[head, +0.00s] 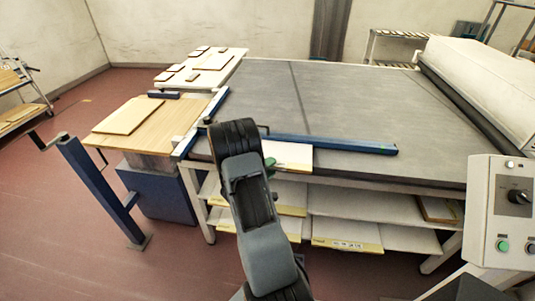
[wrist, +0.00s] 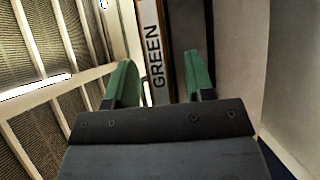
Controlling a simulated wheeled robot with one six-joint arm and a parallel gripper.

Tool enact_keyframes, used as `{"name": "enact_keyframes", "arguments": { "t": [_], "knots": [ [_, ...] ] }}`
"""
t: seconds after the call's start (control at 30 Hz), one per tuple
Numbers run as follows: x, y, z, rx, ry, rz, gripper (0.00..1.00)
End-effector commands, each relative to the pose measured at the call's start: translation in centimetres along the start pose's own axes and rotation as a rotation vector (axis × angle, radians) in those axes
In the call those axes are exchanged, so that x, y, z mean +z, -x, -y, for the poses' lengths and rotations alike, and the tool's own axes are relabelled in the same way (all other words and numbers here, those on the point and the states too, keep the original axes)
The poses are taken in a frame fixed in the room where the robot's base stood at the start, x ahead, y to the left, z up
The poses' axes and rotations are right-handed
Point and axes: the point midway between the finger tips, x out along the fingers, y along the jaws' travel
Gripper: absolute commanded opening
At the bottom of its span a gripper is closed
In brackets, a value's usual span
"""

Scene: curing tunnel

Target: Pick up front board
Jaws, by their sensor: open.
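A pale board (head: 292,153) with a brownish front edge lies at the near edge of the grey belt, beside the blue bar; my arm hides its left part. My gripper (head: 270,167) is at this board's left end, mostly hidden behind my arm, with a bit of green finger showing. In the wrist view my gripper (wrist: 158,78) has its two green fingers apart. A narrow strip marked GREEN (wrist: 153,45), with a brown edge, shows between them. I cannot tell how far the strip is from the fingertips. Another board (head: 128,115) lies flat on the wooden table.
A blue bar (head: 325,143) runs along the front of the belt (head: 330,100). Shelves (head: 345,232) with boards sit below it. Small boards lie on a white table (head: 228,60) behind. A control box (head: 505,210) stands at right, a blue post (head: 100,190) at left.

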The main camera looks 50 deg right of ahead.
Motion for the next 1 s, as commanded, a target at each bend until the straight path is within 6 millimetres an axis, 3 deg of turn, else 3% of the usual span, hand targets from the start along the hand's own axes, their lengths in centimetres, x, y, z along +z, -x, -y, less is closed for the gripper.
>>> {"name": "enact_keyframes", "arguments": {
  "t": [0.27, 0.77, 1.0],
  "knots": [
    [0.0, -0.23, 0.05, -0.001, 0.001, -0.001, 0.49],
    [0.0, -0.21, 0.04, -0.001, 0.001, -0.001, 0.01],
    [-0.03, -0.22, -0.06, 0.002, -0.002, -0.001, 0.0]
  ]
}}
